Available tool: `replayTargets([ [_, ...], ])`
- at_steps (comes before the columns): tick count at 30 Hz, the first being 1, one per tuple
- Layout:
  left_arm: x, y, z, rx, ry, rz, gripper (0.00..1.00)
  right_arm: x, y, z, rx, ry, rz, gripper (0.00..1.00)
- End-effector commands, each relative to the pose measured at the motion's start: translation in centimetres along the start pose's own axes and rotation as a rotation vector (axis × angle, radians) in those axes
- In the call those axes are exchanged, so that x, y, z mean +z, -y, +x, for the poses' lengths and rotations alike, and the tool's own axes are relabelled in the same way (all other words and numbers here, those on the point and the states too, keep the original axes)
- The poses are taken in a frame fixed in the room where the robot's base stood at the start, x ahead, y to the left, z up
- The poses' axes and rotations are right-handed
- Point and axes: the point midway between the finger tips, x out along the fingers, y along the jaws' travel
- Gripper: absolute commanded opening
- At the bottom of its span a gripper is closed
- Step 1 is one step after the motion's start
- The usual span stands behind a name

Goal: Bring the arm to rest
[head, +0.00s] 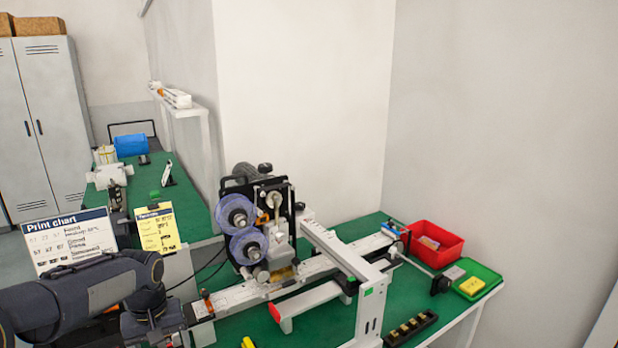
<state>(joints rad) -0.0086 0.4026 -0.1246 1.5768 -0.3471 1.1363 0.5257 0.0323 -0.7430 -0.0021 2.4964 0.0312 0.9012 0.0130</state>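My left arm (85,295) comes in from the left at the bottom of the head view. It is dark grey and bends down at the wrist, in front of the green bench (320,322). No fingers of my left gripper show; the lower end of the wrist runs toward the bottom edge. My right arm and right gripper are not in view.
A coder machine with blue-purple reels (238,213) stands over a white rail. A white frame (345,255) crosses the bench. A red bin (432,243), green tray (490,283) and black holder (410,328) lie right. A print chart (72,240) stands behind my arm.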

Motion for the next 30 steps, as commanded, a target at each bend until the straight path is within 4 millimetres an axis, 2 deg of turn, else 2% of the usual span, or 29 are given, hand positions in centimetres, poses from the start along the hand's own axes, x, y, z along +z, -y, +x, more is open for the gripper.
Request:
replayTargets([
  [5,3.6,1.1,-3.0,0.095,-0.032,0.040,0.79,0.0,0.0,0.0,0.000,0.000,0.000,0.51],
  [7,5.6,1.6,-4.2,0.142,-0.052,0.064,0.79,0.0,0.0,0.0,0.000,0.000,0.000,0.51],
  [12,12.6,2.8,-6.9,0.282,-0.133,0.149,0.79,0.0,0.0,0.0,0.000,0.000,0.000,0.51],
  [18,20.7,3.4,-7.2,0.412,-0.253,0.252,0.79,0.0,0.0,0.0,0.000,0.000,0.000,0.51],
  [21,23.5,3.3,-6.5,0.451,-0.303,0.288,0.79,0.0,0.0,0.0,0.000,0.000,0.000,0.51],
  [25,25.5,3.2,-5.8,0.477,-0.343,0.316,0.79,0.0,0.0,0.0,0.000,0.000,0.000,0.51],
  [30,26.1,3.1,-5.5,0.485,-0.355,0.327,0.79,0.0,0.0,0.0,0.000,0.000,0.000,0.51],
])
